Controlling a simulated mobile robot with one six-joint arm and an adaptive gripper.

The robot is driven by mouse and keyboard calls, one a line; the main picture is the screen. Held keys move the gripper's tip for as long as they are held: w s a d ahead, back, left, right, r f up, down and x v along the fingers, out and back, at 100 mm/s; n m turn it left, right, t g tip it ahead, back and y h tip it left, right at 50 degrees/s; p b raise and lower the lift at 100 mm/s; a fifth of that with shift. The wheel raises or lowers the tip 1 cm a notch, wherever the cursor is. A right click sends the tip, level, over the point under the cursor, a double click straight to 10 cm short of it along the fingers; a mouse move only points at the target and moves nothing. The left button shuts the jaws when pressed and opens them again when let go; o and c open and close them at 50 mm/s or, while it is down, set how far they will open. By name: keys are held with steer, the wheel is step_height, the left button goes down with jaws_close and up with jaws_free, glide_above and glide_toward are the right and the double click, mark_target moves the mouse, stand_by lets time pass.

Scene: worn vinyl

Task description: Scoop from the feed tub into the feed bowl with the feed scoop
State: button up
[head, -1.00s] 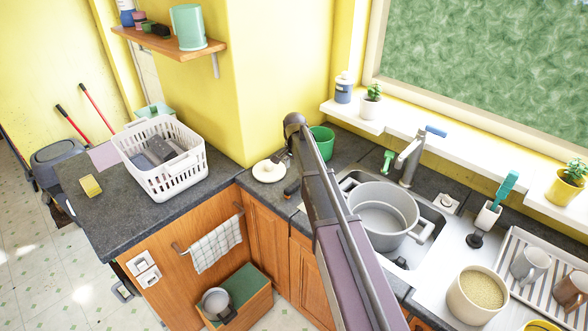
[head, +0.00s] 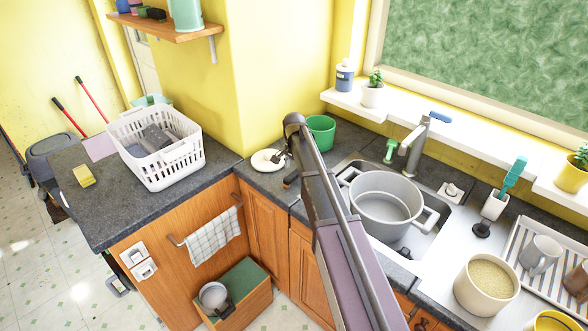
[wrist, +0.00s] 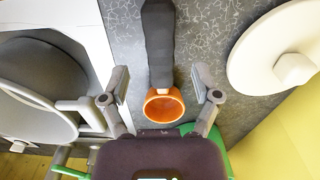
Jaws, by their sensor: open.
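The feed scoop, with an orange cup (wrist: 163,107) and a dark handle (wrist: 158,45), lies on the grey counter in the wrist view. My gripper (wrist: 160,78) is open, with one finger on each side of the scoop and a gap to both. In the head view my gripper (head: 282,157) is over the counter left of the sink, and the scoop's dark handle (head: 291,179) partly shows below it; my arm hides the cup. The cream feed tub (head: 485,298), full of grain, stands right of the sink. A yellow bowl (head: 549,322), possibly the feed bowl, is cut off at the lower right.
A grey pot (head: 386,205) sits in the sink (head: 437,222) right of my arm. A white lid-like disc (head: 261,162) and a green container (head: 320,132) are close to my gripper. A white basket (head: 165,165) stands left; a dish rack (head: 510,262) with mugs stands right.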

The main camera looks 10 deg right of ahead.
steer(key=shift+f+b, duration=1.1)
steer(key=shift+f, duration=0.2)
jaws_close()
steer(key=shift+r, duration=0.2)
steer(key=shift+r+p, duration=3.3)
steer(key=shift+p, duration=0.2)
